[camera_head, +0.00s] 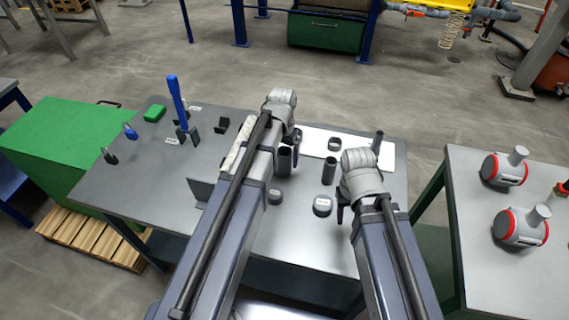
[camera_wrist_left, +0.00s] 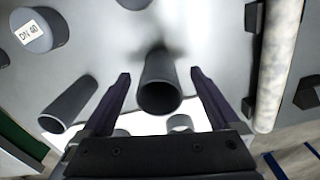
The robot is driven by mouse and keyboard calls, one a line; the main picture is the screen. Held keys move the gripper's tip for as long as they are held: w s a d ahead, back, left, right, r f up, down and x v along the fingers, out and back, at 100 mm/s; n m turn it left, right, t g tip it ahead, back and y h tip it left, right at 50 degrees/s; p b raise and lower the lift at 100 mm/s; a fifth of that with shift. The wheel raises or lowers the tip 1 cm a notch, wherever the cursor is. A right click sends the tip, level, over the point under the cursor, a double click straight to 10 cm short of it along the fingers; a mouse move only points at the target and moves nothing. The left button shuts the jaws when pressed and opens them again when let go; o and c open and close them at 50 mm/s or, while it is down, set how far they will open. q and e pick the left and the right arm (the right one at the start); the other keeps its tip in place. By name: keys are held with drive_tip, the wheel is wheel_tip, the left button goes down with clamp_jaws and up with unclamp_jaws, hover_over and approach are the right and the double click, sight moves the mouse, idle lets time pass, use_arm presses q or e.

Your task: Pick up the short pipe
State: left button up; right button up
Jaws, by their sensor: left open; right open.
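A dark grey upright pipe (camera_head: 285,161) stands on the table beside my left forearm. In the left wrist view, this pipe (camera_wrist_left: 158,82) shows its open end between the fingers of my left gripper (camera_wrist_left: 160,74). The fingers are spread, with a visible gap on each side of the pipe. A second dark pipe (camera_head: 329,171) stands to the right; it also shows in the left wrist view (camera_wrist_left: 68,105). A third dark pipe (camera_head: 377,142) is partly hidden behind my right wrist. My right gripper (camera_head: 343,206) is open and empty, partly hidden by its arm.
A round piece labelled DN 40 (camera_wrist_left: 35,30) sits near the pipes. A pale long cylinder (camera_wrist_left: 275,65) lies beside the left gripper. A white sheet (camera_head: 315,142) lies at the back. A blue-handled tool (camera_head: 177,102) stands at left on the grey table (camera_head: 130,190).

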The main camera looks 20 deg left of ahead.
sight(284, 164)
use_arm(q)
drive_tip(key=f+b, duration=0.5)
drive_tip(key=shift+w+d+f, duration=0.1)
drive_tip(key=shift+w+d, duration=0.05)
drive_tip(key=shift+w, duration=0.25)
use_arm(e)
wheel_tip(284, 164, down, 5)
drive_tip(key=shift+f, duration=0.1)
use_arm(q)
drive_tip(key=c, duration=1.5)
wheel_tip(284, 164, up, 10)
drive_tip(key=p, duration=1)
drive_tip(key=w, duration=0.5)
drive_tip(key=w+f+b, duration=0.1)
drive_tip(key=w, duration=0.9)
drive_tip(key=shift+f+b, duration=0.3)
drive_tip(key=shift+f, duration=0.05)
use_arm(e)
wheel_tip(284, 164, up, 8)
